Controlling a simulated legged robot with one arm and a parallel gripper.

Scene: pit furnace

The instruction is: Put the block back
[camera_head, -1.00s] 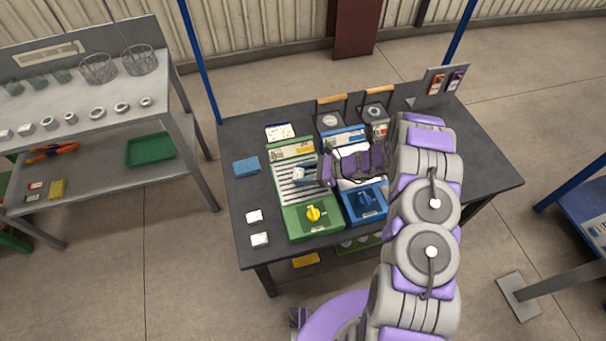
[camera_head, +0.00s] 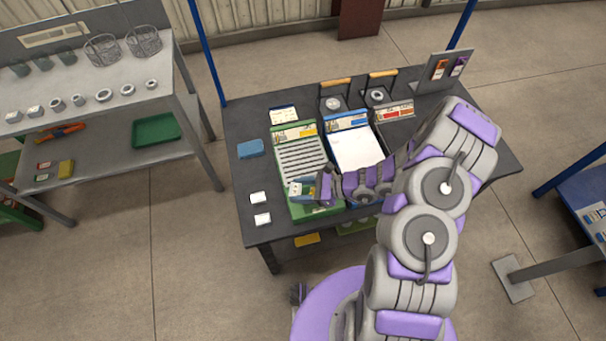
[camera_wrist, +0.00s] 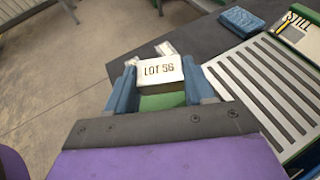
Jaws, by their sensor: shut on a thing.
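My gripper (camera_wrist: 160,88) is shut on a white block (camera_wrist: 160,71) whose face reads "LOT 56". The block sits between the two blue fingers in the wrist view. In the head view my gripper (camera_head: 312,190) is over the front part of the green slotted unit (camera_head: 303,155) on the dark table, with the block at its left end. The slotted rack also shows in the wrist view (camera_wrist: 262,85), right of the block. Two more white blocks, an upper one (camera_head: 258,197) and a lower one (camera_head: 262,219), lie at the table's left. The green unit's knob is hidden.
A blue block (camera_head: 250,148) lies left of the green unit. A blue-framed white panel (camera_head: 355,148) stands to its right, partly behind my arm. Two handled fixtures (camera_head: 335,103) are at the back. The table's left edge has bare dark surface (camera_head: 240,120).

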